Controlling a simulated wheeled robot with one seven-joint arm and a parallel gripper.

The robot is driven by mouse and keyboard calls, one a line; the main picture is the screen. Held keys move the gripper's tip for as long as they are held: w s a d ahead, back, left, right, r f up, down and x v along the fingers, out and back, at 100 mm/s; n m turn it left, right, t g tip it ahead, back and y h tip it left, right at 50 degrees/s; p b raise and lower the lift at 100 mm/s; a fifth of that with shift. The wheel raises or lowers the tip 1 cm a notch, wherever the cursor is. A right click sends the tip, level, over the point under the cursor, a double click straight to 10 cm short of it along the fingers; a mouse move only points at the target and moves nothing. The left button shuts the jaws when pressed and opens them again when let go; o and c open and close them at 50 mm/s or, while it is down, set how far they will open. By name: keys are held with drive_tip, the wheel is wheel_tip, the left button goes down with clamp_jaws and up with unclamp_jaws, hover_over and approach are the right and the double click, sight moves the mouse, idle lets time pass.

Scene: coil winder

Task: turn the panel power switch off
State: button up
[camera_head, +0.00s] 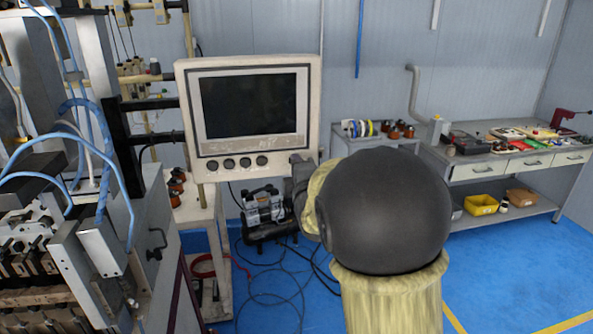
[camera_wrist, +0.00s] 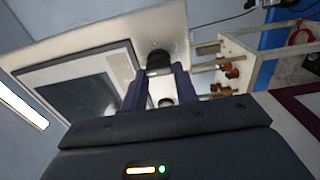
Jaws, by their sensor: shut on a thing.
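The control panel (camera_head: 310,105) is a pale box with a dark screen (camera_head: 248,105) and a row of several dark round knobs (camera_head: 228,164) below it. My gripper (camera_head: 298,160) is at the panel's lower right corner, right of that row. In the wrist view my gripper (camera_wrist: 159,70) has its two dark fingers on either side of a black knob (camera_wrist: 158,58) on the panel face, apparently the power switch. The fingers are closed on it. Its pointer or marking cannot be read. The screen looks dark.
Left stands the coil winder machine (camera_head: 100,245) with blue hoses. A small bench (camera_head: 195,210) is below the panel, with a compressor (camera_head: 263,205) and cables on the floor behind. A workbench (camera_head: 470,170) with tools stands at the right. Blue floor shows between.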

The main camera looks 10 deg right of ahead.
drive_tip(key=shift+r, duration=0.15)
drive_tip(key=o, duration=1)
drive_tip(key=shift+w, duration=0.15)
drive_tip(key=s+b, duration=0.4)
drive_tip(key=s, duration=1.3)
drive_tip(key=shift+s, duration=0.25)
